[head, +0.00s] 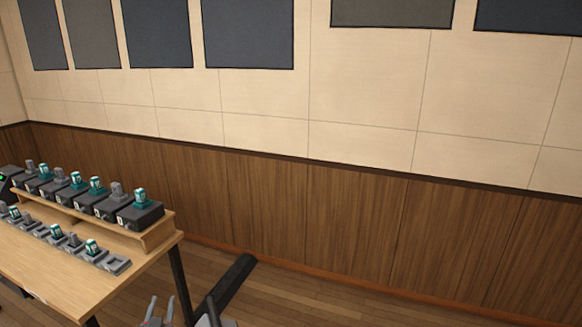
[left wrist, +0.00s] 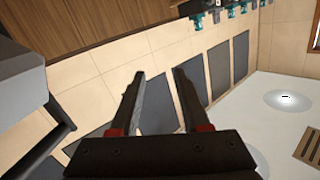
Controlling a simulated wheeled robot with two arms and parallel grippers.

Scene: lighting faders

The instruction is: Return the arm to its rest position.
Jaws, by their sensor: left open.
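My left gripper (head: 161,308) is at the bottom of the head view, to the right of the table's near corner and apart from it. Its two grey fingers point up with a gap between them. In the left wrist view the gripper (left wrist: 158,78) shows two dark fingers spread apart with nothing between them. A row of lighting faders with teal and grey caps (head: 95,187) stands on the wooden riser at the left. My right gripper is not in view.
The wooden table (head: 60,277) stands at the left, with a lower row of small grey and teal pieces (head: 57,233) in front of the riser. The floor (head: 300,297) to the right is clear up to the panelled wall (head: 350,213).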

